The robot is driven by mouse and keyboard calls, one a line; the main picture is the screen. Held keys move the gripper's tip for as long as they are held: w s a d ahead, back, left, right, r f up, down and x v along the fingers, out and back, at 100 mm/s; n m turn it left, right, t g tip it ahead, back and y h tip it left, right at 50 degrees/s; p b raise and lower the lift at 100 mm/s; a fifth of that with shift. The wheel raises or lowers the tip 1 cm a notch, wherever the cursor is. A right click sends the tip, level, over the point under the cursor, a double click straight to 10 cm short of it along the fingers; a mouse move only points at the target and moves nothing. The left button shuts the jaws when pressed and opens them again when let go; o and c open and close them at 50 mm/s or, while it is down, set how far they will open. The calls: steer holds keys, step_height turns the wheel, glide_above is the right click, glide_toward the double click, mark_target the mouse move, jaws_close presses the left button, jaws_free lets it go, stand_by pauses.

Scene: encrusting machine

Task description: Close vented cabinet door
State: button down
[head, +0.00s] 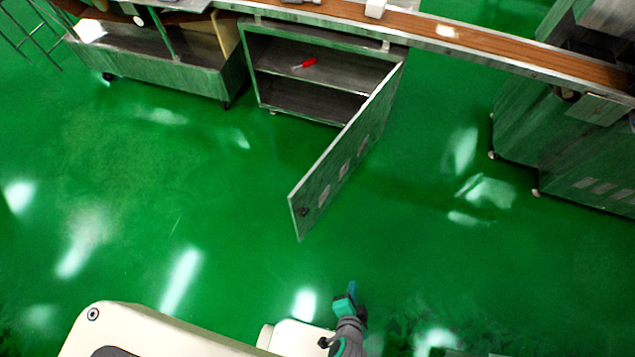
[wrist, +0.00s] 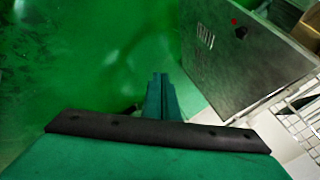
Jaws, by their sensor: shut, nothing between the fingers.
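The vented cabinet door (head: 345,150) stands wide open in the head view, swung out toward me from the cabinet's right side. It has several vent slots and a dark latch near its free end. The cabinet (head: 250,75) is open at the front, with its shelf showing. My gripper (head: 350,288) is low in the head view, in front of the door's free end and apart from it. In the wrist view my gripper (wrist: 160,80) is shut and empty. A grey vented panel with a dark fitting (wrist: 245,60), which looks like the door, lies right of the fingers.
A red-handled tool (head: 306,63) lies on the cabinet shelf. A metal cart (head: 165,75) stands left of the cabinet, and a grey machine (head: 565,150) stands at the right. A brown conveyor (head: 480,40) runs above the cabinet. The green floor (head: 200,200) around the door is clear.

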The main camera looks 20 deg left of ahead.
steer(key=w+f+m+g+y, duration=0.25)
steer(key=w+f+m, duration=0.25)
steer(key=f, duration=0.3)
steer(key=m+y, duration=0.7)
steer(key=y, duration=0.7)
glide_toward(310, 178)
steer(key=x, duration=0.5)
steer(key=shift+a+r, duration=0.1)
steer(key=shift+a, duration=0.1)
steer(key=shift+w+a, duration=0.2)
steer(key=shift+a, duration=0.3)
steer(key=shift+w, duration=0.15)
